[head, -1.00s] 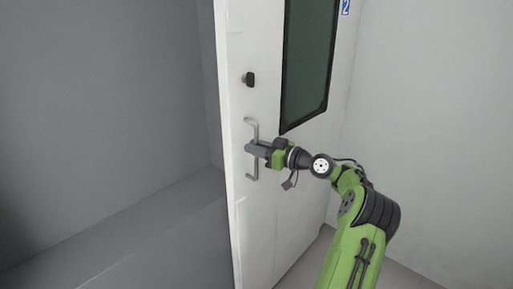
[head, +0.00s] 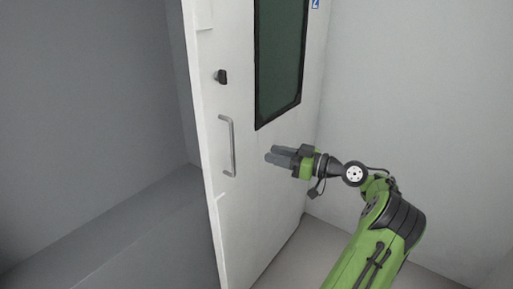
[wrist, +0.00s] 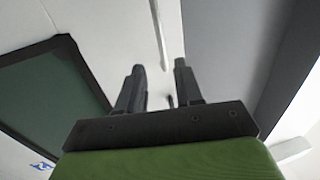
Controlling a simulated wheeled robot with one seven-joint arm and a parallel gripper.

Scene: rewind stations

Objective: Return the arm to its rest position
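My gripper (head: 274,155) is at the end of my green arm, to the right of the door handle and apart from it. Its two dark fingers are spread with nothing between them; they also show apart in the wrist view (wrist: 158,75). The white door (head: 240,200) stands open, with a grey vertical bar handle (head: 228,146) near its left edge. In the wrist view the handle (wrist: 158,30) lies beyond the fingertips.
A dark knob (head: 221,76) sits above the handle, and a dark window (head: 280,65) is in the upper door. A grey wall and floor (head: 150,240) lie clear at left. A pale wall (head: 420,90) stands behind my arm at right.

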